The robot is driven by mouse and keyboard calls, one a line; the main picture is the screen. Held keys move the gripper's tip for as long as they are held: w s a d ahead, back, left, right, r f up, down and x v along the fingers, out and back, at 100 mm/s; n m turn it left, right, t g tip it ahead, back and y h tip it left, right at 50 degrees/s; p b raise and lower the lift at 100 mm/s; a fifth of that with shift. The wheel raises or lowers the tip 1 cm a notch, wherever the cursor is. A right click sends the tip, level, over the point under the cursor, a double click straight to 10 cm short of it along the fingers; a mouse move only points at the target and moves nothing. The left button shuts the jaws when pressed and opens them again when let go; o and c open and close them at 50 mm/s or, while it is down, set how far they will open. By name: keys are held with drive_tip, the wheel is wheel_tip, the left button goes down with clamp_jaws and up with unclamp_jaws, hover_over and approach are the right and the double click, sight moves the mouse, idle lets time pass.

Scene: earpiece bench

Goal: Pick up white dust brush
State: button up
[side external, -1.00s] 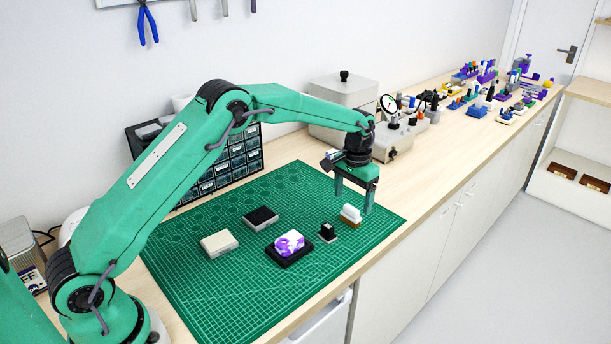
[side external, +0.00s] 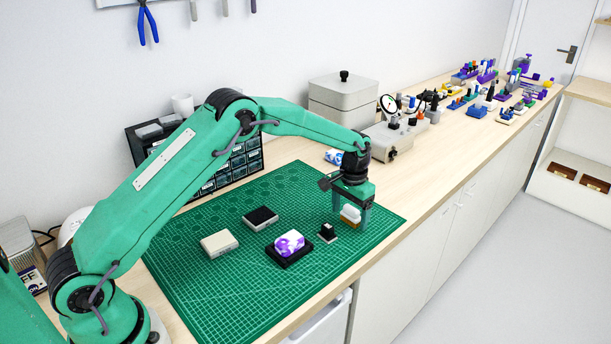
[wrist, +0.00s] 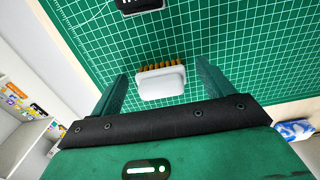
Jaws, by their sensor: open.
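The white dust brush (side external: 349,215) has a white top and a brown bristle base. It sits on the green cutting mat (side external: 200,290) near the mat's right corner. My gripper (side external: 350,221) is lowered over it, with one finger on each side of the brush. In the wrist view the brush (wrist: 162,83) lies between the two spread green fingers of my gripper (wrist: 160,84), with a gap on both sides. The fingers are open and hold nothing. My gripper hides part of the brush in the side view.
A small black-and-white block (side external: 327,233) sits close to the brush's left. A purple-and-white piece on a black base (side external: 290,246), a cream box (side external: 219,243) and a black-topped block (side external: 260,218) lie further left. A dial gauge stand (side external: 391,140) stands behind the mat.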

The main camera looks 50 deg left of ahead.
sight(351, 208)
drive_tip(key=c, duration=1.1)
drive_tip(key=shift+r, duration=0.1)
drive_tip(key=shift+r, duration=0.45)
wheel_tip(351, 208, up, 3)
drive_tip(key=shift+r, duration=0.1)
drive_tip(key=s+d+r, duration=0.2)
drive_tip(key=d, duration=0.1)
drive_tip(key=s+d+r, duration=0.2)
drive_tip(key=d, duration=0.1)
drive_tip(key=s+d+r, duration=0.2)
drive_tip(key=d, duration=0.1)
drive_tip(key=shift+s+d+r, duration=0.25)
drive_tip(key=shift+d+r, duration=0.1)
drive_tip(key=shift+r, duration=0.05)
